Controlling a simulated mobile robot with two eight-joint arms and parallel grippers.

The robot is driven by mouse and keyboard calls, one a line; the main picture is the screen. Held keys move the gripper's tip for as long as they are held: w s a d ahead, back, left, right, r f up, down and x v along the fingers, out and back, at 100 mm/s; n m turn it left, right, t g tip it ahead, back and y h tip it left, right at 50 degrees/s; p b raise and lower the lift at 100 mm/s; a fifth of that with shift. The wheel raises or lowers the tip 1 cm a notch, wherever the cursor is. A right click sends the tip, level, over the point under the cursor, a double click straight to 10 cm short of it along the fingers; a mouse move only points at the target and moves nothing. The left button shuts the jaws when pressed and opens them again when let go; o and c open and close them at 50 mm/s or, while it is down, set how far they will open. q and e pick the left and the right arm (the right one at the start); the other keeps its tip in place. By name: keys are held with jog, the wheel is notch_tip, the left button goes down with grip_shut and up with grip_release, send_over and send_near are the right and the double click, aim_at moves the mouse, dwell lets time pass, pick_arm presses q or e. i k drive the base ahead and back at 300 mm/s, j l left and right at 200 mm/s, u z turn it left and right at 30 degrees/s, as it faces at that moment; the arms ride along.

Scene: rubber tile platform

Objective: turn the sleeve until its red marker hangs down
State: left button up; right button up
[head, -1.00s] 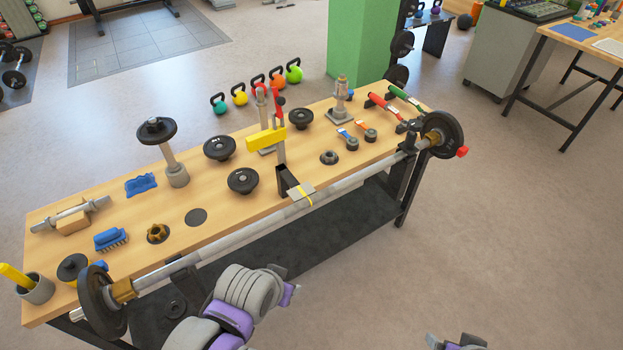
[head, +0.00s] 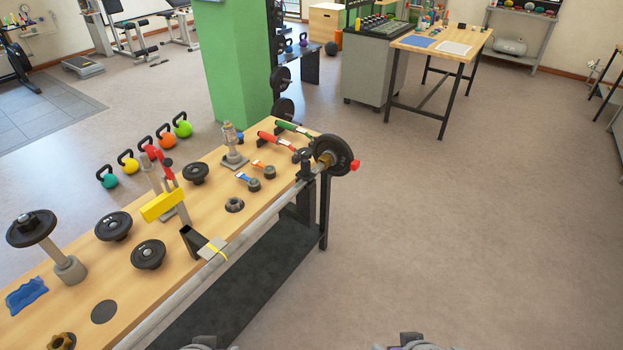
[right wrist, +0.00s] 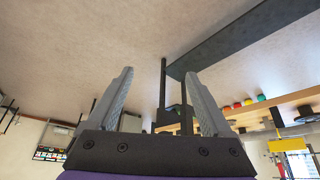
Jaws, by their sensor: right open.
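The barbell (head: 210,268) lies along the front edge of the workbench. At its right end is a black plate (head: 333,150) with a brass-coloured collar (head: 323,163) on its inner side. The red marker (head: 355,165) shows at the outer end of the sleeve, on the right side of the plate. It points outward to the right and does not visibly hang down. My right gripper (right wrist: 163,85) is open and empty in the right wrist view, with the bench beyond its fingers. It is apart from the sleeve.
A green pillar (head: 236,70) stands behind. The floor right of the bench is clear.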

aim_at(344, 162)
jog(key=l+u, duration=0.25)
jog(key=u, duration=0.15)
jog(key=l+u, duration=0.75)
jog(key=l, duration=0.65)
jog(key=k+l, duration=0.1)
jog(key=l, duration=0.75)
jog(key=k+l, duration=0.15)
jog(key=l, duration=0.25)
jog(key=u, duration=0.05)
